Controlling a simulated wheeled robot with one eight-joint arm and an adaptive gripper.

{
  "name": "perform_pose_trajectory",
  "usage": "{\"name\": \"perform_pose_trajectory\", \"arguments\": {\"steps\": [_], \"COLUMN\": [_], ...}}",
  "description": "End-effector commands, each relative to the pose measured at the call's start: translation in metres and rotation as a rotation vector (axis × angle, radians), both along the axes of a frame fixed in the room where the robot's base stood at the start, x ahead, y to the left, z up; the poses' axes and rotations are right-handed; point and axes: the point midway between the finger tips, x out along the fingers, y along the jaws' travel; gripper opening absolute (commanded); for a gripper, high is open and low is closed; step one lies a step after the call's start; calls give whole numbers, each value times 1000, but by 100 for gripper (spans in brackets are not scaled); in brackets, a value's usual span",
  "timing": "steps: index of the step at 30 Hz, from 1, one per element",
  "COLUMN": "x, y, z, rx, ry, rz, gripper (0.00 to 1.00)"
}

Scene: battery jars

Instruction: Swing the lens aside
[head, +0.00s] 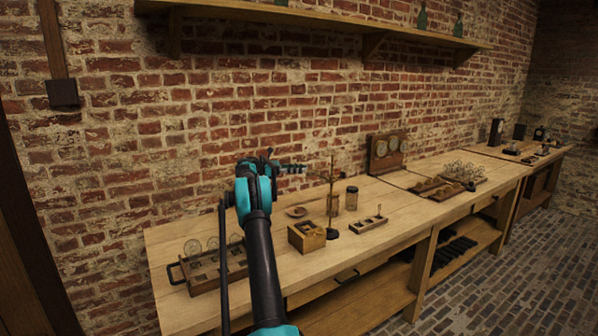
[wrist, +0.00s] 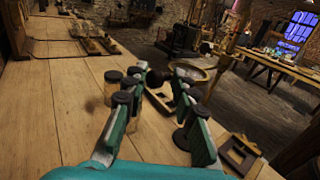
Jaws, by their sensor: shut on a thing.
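A stand with a thin upright rod (head: 332,190) and a dark round base (head: 331,233) is on the near workbench. In the wrist view, a round lens (wrist: 192,69) in a pale rim lies just beyond my right fingertip, with the brass rod (wrist: 231,42) behind it. My gripper (head: 298,168) is level with the upper part of the rod, left of it. In the wrist view, my gripper (wrist: 157,78) has its fingertips around a small dark knob (wrist: 156,79) beside the lens. The join between knob and lens is hidden by the finger.
A lidded jar (head: 352,198), a wooden box (head: 306,237), a small tray (head: 368,225) and a round dish (head: 297,212) stand close around the stand. A rack with glass discs (head: 205,269) is at the left end.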

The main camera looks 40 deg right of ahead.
Motion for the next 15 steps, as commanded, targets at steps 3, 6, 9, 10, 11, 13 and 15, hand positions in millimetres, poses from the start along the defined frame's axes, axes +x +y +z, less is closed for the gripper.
{"name": "perform_pose_trajectory", "arguments": {"steps": [3,6,9,10,11,13,15], "x": [-7,-7,-7,-7,-7,-7,-7], "y": [-5,-5,-5,-5,-5,-5,-4], "z": [-3,-3,-3,-3,-3,-3,-3], "rx": [5,5,5,5,5,5,5], "ry": [-2,-2,-2,-2,-2,-2,-2], "rz": [-21,-21,-21,-21,-21,-22,-21], "gripper": [0,0,0,0,0,35,37]}}
